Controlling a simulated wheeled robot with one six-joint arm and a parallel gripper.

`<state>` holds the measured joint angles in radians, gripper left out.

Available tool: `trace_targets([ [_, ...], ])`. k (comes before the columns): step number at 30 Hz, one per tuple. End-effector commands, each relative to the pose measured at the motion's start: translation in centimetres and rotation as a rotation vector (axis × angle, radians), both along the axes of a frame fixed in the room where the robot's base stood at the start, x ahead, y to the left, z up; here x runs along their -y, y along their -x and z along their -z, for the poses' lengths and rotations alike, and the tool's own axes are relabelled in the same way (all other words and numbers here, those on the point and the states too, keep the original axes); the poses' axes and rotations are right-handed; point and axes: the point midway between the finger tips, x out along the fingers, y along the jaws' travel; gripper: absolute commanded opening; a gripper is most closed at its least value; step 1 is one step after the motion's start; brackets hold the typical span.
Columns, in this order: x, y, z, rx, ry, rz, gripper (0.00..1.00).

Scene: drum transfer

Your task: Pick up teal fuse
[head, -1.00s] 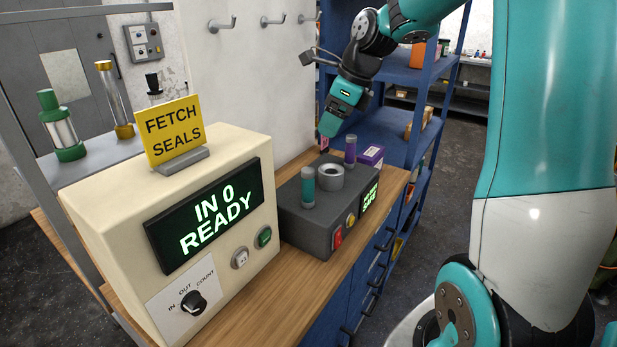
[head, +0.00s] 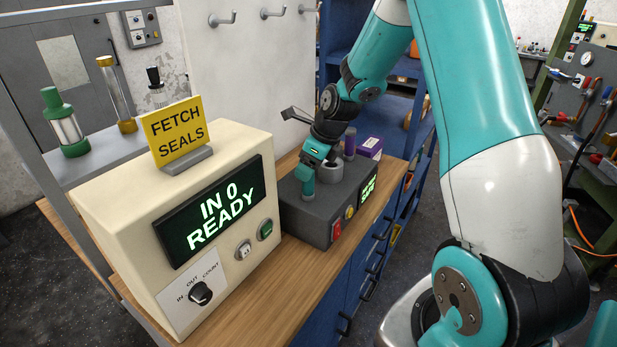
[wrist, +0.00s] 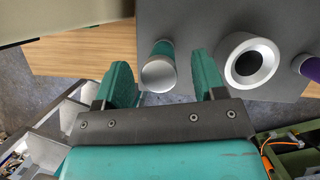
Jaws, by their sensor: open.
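The teal fuse (head: 307,186) stands upright in the dark grey box (head: 310,217).
A grey ring-shaped socket (wrist: 250,62) and a purple fuse (head: 350,143) stand on the same box close to the teal fuse. The cream console (head: 205,215) reading "IN 0 READY" is to the left. A purple carton (head: 370,147) lies behind.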

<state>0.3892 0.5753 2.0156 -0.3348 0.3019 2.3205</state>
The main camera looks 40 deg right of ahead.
Motion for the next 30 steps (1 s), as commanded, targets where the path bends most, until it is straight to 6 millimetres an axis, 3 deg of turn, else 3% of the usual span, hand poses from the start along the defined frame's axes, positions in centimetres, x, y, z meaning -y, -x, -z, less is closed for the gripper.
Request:
trace_targets([
  [6,-0.6,-0.8,2.2,-0.003,0.000,-0.001,0.64],
  [14,-0.6,-0.9,2.5,0.001,0.000,0.000,0.64],
  [21,-0.6,-0.9,2.5,0.001,0.001,0.000,0.09],
  [30,-0.6,-0.9,2.3,0.002,0.001,0.001,0.07],
])
